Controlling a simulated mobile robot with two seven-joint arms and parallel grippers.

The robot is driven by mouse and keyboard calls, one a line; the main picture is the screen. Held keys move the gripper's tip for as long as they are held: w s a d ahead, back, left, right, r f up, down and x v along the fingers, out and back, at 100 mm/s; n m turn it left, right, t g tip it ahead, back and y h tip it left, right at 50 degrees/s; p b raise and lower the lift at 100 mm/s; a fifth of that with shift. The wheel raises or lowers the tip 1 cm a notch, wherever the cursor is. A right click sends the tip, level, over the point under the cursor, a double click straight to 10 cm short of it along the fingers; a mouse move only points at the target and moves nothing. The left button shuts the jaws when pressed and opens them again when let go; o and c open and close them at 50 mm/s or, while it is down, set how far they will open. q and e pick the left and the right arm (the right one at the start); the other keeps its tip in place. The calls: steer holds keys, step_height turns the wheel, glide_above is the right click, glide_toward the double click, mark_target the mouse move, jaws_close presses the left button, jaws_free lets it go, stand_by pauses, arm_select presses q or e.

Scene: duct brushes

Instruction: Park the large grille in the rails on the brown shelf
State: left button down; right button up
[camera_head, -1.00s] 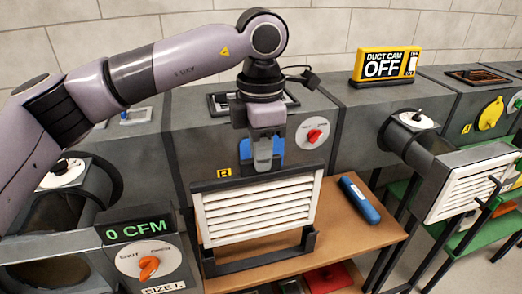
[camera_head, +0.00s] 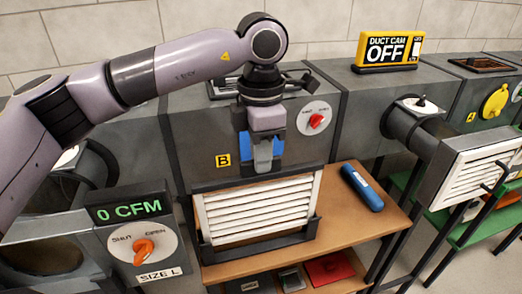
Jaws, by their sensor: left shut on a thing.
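The large grille (camera_head: 258,211) is a white slatted panel with a dark top edge. It stands upright at the brown shelf (camera_head: 345,225). Its lower edge is down at the black rails (camera_head: 314,229), between their end posts; whether it is fully seated is hard to tell. My left gripper (camera_head: 263,168) points down, shut on the middle of the grille's top edge. My right gripper is not in view.
A blue cylinder (camera_head: 362,188) lies on the shelf to the right of the grille. Grey ducts stand behind, with a yellow DUCT CAM sign (camera_head: 389,51) on top. A 0 CFM panel (camera_head: 132,206) is at the front left. Another white grille (camera_head: 474,178) is on the right. A red item (camera_head: 330,268) is below the shelf.

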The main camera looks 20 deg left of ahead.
arm_select(q)
steer(key=shift+f+b, duration=0.7)
steer(key=shift+f, duration=0.5)
steer(key=shift+f+b, duration=0.8)
steer(key=shift+f, duration=0.3)
steer(key=c, duration=1.1)
jaws_free()
